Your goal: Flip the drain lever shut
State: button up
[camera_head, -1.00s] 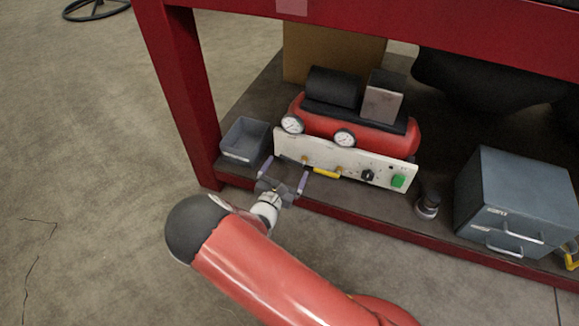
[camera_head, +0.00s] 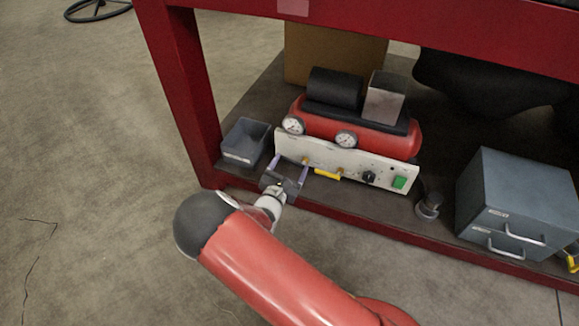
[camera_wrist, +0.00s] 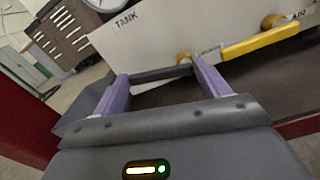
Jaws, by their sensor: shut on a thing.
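The white panel (camera_head: 325,154) carries two levers on brass valve stems. One lever is dark (camera_wrist: 158,75) and runs leftward from its brass stem (camera_wrist: 184,57) below the TANK label. The other lever is yellow (camera_wrist: 260,43), right of it, and also shows in the head view (camera_head: 328,175). The small label by the dark lever's stem is too blurred to read. My gripper (camera_head: 288,170) is in front of the panel's left part. In the wrist view, its purple fingers (camera_wrist: 161,84) are set wide and shut on the dark lever, which spans the gap between them.
A red compressor (camera_head: 375,137) with gauges stands behind the panel. A grey open bin (camera_head: 243,152) is just left of my gripper. A red table leg (camera_head: 185,90) is further left. A grey drawer box (camera_head: 515,195) and a small metal cup (camera_head: 429,205) stand right.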

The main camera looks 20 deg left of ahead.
jog(key=shift+a+f+n+p, duration=0.1)
jog(key=shift+a+n+p, duration=0.05)
jog(key=shift+n+p, duration=0.65)
jog(key=shift+f+n, duration=0.3)
jog(key=shift+n, duration=0.3)
jog(key=o, duration=1.3)
jog(key=shift+o, duration=0.2)
jog(key=s, duration=0.7)
jog(key=shift+s+a+p, duration=0.3)
jog(key=shift+s+a, duration=0.05)
jog(key=shift+s, duration=0.05)
